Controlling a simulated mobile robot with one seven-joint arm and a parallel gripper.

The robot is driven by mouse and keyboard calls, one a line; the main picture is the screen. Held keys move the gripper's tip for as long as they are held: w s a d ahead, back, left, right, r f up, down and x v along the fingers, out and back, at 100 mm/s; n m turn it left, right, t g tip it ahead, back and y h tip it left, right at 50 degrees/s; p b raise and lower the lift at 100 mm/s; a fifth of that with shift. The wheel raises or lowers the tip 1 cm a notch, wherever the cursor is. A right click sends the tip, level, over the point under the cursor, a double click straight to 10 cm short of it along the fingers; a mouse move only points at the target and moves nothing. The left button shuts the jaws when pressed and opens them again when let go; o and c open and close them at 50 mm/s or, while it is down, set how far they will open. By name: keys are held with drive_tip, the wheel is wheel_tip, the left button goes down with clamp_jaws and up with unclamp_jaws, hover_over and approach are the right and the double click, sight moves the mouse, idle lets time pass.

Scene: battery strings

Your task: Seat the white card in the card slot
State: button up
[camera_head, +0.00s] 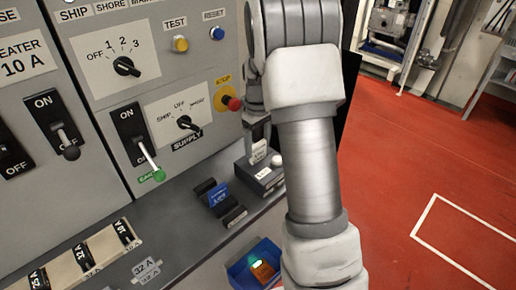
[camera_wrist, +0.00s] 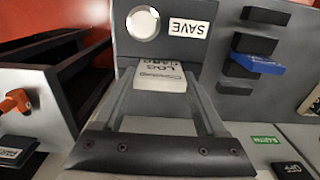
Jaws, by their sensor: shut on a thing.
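The white card (camera_wrist: 163,77), marked LOG CARD, is between the fingertips of my gripper (camera_wrist: 163,88) in the wrist view. The gripper is shut on it. In the head view the white card (camera_head: 259,152) stands upright below my gripper (camera_head: 258,135), beside a grey box (camera_head: 258,184) with a round white button (camera_head: 277,160). In the wrist view the card's far edge is right at the face of this box (camera_wrist: 180,50), below the SAVE label (camera_wrist: 190,28). The slot opening is hidden, so I cannot tell whether the card is in it.
A dark rack (camera_head: 205,187) holding a blue card (camera_head: 217,195) stands left of the box. A blue tray (camera_head: 238,272) with an orange item is nearer the front. The switch panel (camera_head: 150,80) rises behind. Open red floor (camera_head: 420,160) lies right.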

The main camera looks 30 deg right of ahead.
drive_tip(key=shift+f, duration=0.75)
